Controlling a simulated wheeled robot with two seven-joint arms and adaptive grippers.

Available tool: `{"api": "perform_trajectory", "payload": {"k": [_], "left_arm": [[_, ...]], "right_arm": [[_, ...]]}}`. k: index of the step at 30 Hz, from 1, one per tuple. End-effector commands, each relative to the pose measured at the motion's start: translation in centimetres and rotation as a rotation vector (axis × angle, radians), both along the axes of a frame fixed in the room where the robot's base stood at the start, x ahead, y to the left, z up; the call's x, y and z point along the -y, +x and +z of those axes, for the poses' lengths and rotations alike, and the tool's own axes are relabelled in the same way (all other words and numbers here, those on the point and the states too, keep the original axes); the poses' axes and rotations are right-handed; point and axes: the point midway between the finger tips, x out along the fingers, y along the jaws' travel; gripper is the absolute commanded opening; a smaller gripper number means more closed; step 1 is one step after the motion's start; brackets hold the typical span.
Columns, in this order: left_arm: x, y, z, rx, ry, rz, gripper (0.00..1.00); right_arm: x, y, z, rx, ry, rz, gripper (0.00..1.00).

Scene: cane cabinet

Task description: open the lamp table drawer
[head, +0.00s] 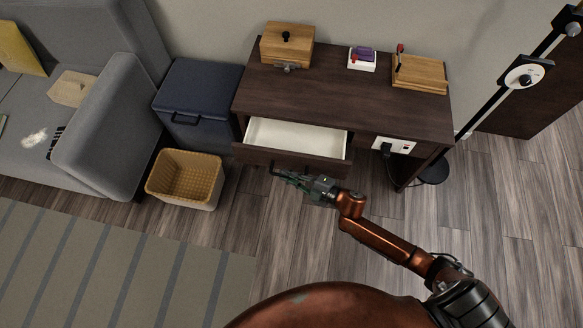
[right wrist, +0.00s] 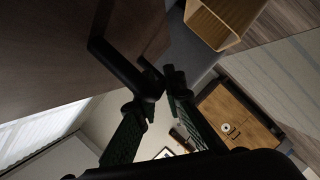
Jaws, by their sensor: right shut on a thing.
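The lamp table (head: 330,95) is a dark brown wooden desk against the wall. Its drawer (head: 290,138) stands pulled out, and its white inside looks empty. The dark drawer front (head: 250,155) faces me. My right gripper (head: 279,173) is at the drawer front, its arm reaching in from the lower right. In the right wrist view its fingers (right wrist: 162,84) are shut on the black bar handle (right wrist: 112,58). The fingertips partly hide the handle. My left gripper is in neither view.
A wicker basket (head: 185,178) stands on the floor left of the drawer, beside a dark blue chest (head: 197,95) and a grey sofa (head: 105,125). A wooden box (head: 287,45) and tray (head: 420,74) sit on the tabletop. A power socket (head: 394,146) with a plug is right of the drawer.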

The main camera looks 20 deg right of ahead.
Motion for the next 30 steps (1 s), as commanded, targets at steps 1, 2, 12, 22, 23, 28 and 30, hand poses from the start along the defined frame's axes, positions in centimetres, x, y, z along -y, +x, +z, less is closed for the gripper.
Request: {"api": "perform_trajectory", "payload": {"k": [1,2,12,22,23,28,30], "left_arm": [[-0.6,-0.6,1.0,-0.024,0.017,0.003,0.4],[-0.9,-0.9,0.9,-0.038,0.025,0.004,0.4],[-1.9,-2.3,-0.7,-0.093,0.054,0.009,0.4],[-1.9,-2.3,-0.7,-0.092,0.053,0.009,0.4],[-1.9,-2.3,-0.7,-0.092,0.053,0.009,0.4],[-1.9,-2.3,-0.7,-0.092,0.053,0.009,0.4],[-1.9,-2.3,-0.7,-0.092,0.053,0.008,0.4]], "right_arm": [[-0.9,-1.4,0.6,-0.001,0.004,-0.001,0.0],[-1.3,-2.0,0.6,-0.001,0.003,0.0,0.0],[-2.9,-4.4,0.0,-0.001,-0.001,-0.001,0.0],[-2.9,-4.4,-0.1,-0.001,-0.001,-0.001,0.19],[-2.9,-4.4,-0.1,-0.001,-0.001,-0.001,0.21],[-2.9,-4.4,0.0,-0.001,-0.001,0.0,0.27],[-2.9,-4.4,0.0,-0.001,-0.001,0.0,0.27]]}}
